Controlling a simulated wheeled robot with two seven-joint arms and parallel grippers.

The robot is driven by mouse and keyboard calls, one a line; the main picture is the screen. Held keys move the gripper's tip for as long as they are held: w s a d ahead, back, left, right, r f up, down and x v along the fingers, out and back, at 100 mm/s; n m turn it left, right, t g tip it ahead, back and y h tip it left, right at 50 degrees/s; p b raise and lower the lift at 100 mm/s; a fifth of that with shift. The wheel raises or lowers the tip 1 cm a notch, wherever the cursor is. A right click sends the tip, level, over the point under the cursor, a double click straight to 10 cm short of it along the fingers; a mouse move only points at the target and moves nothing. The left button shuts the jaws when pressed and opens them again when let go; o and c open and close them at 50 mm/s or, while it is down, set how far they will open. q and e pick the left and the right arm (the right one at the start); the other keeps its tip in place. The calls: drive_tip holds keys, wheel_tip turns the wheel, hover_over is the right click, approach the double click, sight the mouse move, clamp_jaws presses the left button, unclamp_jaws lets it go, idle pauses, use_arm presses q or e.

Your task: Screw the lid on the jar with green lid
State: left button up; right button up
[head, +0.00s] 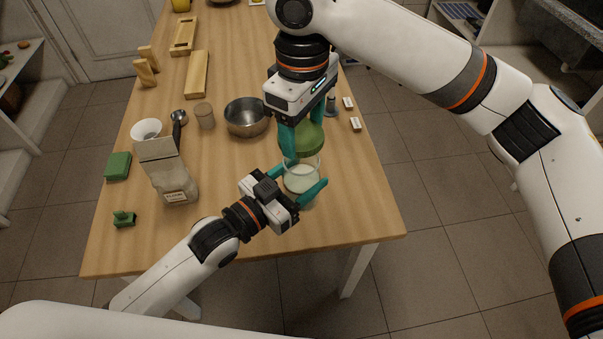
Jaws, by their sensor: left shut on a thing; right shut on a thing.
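The glass jar (301,178) stands near the right front part of the wooden table and has pale contents. My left gripper (300,184) reaches in low from the left, with its teal fingers shut around the jar's lower body. The green lid (309,139) is at the top of the jar. My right gripper (302,140) comes down from above, with its teal fingers shut on the lid. The fingers hide part of the lid and its rim, so I cannot tell whether it sits fully on the glass.
The wooden table (240,220) has clear room at its front. A metal bowl (246,117) stands close behind the grippers. A paper bag (170,175), a small jar (204,115), a green block (118,166) and a small green item (124,219) are to the left. Two small white labelled blocks (355,124) lie right.

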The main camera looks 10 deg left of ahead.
sight(302, 181)
drive_tip(key=shift+f, duration=1.35)
drive_tip(key=shift+f, duration=0.9)
drive_tip(key=shift+f, duration=0.5)
